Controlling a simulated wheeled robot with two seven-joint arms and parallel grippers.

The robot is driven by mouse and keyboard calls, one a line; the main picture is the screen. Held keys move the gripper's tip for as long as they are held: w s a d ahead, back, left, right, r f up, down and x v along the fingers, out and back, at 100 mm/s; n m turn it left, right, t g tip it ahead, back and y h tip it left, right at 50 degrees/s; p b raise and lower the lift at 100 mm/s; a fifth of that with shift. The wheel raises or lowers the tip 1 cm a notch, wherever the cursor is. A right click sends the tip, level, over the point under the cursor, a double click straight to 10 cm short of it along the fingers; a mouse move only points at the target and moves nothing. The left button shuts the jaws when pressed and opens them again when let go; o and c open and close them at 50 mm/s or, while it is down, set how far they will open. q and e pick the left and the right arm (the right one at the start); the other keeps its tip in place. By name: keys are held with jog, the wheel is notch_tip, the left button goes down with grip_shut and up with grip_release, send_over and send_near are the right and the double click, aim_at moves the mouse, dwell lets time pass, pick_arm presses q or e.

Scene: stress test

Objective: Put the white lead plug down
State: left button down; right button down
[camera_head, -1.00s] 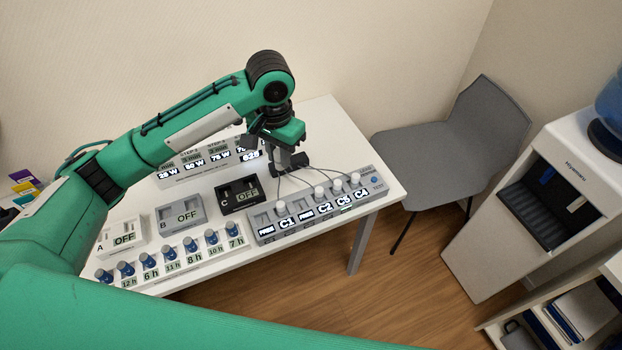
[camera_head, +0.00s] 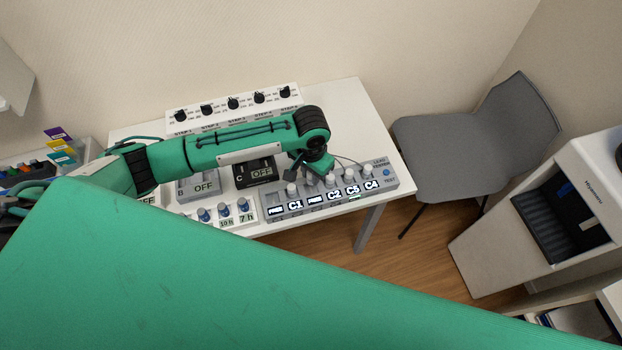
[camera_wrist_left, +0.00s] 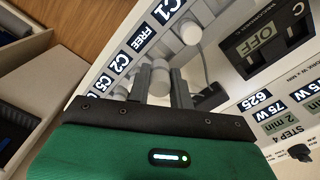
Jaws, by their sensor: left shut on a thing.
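The lead tester (camera_head: 386,183) is a grey strip on the front right of the table with labels such as FREE, C1, C2, C5 and C4. Several white lead plugs stand on it, one by C1 (camera_head: 292,189). My left gripper (camera_head: 297,168) is low over the tester's back edge, partly hidden by its own wrist. In the left wrist view its fingers (camera_wrist_left: 160,85) are shut on a white lead plug (camera_wrist_left: 159,80), close to the tester's label row. Another plug (camera_wrist_left: 190,33) stands beyond it. I cannot tell whether the held plug touches the tester. My right gripper is out of view.
Black box C (camera_head: 243,178) and grey box B (camera_head: 184,192), both reading OFF, stand left of the tester. A knob panel (camera_head: 292,93) stands behind my left arm. Cables run behind the plugs. The table's right part (camera_head: 357,105) is bare.

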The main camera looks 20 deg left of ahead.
pick_arm(q)
jog(key=shift+f, duration=0.6)
notch_tip(320, 180, down, 4)
jog(key=shift+r+p, duration=0.15)
jog(key=shift+p, duration=0.3)
jog(key=c, duration=1.3)
grip_release()
jog(key=shift+o, duration=0.2)
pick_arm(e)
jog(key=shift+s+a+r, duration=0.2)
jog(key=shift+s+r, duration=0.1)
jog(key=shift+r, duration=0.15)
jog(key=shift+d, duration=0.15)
